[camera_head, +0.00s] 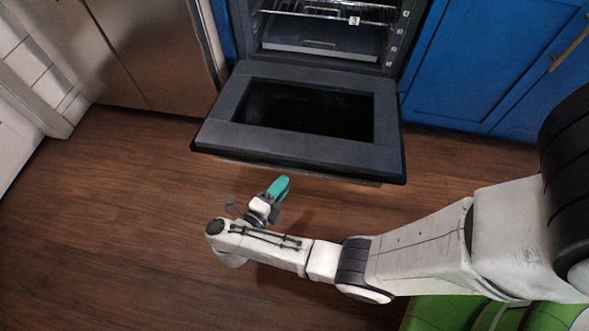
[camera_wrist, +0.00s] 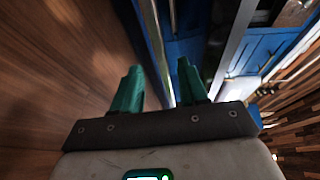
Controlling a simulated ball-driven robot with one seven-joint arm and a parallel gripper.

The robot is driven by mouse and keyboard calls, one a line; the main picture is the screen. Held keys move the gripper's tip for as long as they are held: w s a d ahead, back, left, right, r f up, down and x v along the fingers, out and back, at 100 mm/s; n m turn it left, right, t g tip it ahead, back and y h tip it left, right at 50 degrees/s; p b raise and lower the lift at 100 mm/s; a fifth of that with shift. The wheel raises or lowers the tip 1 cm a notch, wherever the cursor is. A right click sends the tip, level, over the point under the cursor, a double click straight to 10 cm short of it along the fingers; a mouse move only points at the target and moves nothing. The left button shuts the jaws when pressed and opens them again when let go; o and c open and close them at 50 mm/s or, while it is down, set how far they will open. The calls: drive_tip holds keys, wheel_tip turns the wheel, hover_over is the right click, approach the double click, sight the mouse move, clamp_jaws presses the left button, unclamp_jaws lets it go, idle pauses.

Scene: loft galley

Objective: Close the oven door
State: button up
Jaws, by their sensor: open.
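The oven door (camera_head: 300,153) is dark grey with a black glass panel. It hangs folded down and open in front of the oven (camera_head: 325,38), whose inside shows a rack and a tray. My gripper (camera_head: 279,184) has teal fingers and is just in front of the door's near edge, left of its middle in the picture. It looks apart from the door, but the height between them is hard to tell. In the wrist view my gripper (camera_wrist: 158,66) has its two fingers spread with nothing held between them. That view is tilted, and I cannot surely make out the door there.
Blue cabinets (camera_head: 480,65) stand right of the oven. A brownish metal-looking cabinet front (camera_head: 140,55) stands to the left. The wooden floor (camera_head: 120,220) is clear on the left and in front of the door. Something green (camera_head: 440,314) shows at the bottom right.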

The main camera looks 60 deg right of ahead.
sight(293, 173)
drive_tip(key=d, duration=0.2)
drive_tip(key=d+b, duration=0.1)
drive_tip(key=d, duration=0.2)
drive_tip(key=d+f, duration=0.1)
drive_tip(key=d, duration=0.1)
drive_tip(key=shift+s+d, duration=0.15)
drive_tip(key=shift+d, duration=0.25)
clamp_jaws()
